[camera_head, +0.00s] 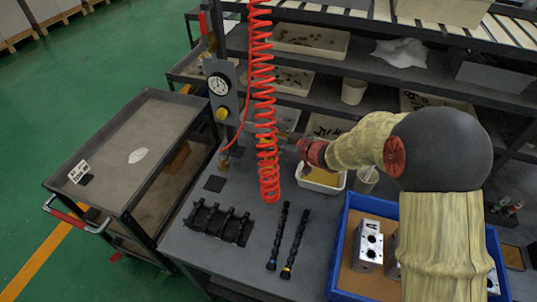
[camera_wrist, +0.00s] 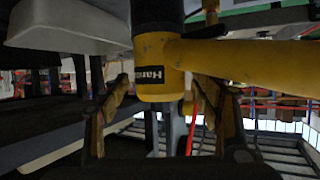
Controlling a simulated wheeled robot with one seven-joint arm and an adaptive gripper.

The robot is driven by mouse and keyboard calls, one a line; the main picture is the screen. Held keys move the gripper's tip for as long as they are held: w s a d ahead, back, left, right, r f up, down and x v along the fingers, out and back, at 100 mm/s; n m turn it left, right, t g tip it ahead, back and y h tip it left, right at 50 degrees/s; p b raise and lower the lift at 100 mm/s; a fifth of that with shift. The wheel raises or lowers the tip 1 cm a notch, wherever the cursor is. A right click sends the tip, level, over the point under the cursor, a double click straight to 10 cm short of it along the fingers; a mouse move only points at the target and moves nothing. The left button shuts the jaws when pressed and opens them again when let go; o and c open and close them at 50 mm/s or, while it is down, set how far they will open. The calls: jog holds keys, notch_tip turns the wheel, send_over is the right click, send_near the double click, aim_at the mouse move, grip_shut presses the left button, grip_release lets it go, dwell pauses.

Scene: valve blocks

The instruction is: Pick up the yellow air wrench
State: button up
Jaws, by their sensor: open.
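The yellow air wrench (camera_wrist: 165,52) fills the upper middle of the wrist view. It has a dark upper part, a black label, and a thick yellow section reaching to the right. My gripper (camera_wrist: 163,88) is open, with one finger on each side of the wrench's lower end. I cannot tell whether either finger touches it. In the head view my arm reaches left to the red coiled hose (camera_head: 264,98). There the wrench and fingertips are mostly hidden behind the hose and cannot be made out clearly.
A pressure gauge (camera_head: 219,85) stands left of the hose. Below lie a black manifold (camera_head: 217,222) and two dark rods (camera_head: 287,238) on the grey bench. A blue tray (camera_head: 341,243) with metal blocks sits under my arm. Shelves with bins stand behind; a grey cart (camera_head: 130,143) is left.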

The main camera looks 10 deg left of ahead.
jog(key=shift+c, duration=0.3)
jog(key=c, duration=1.5)
jog(key=shift+r, duration=0.2)
jog(key=shift+c, duration=0.5)
jog(key=shift+r, duration=0.1)
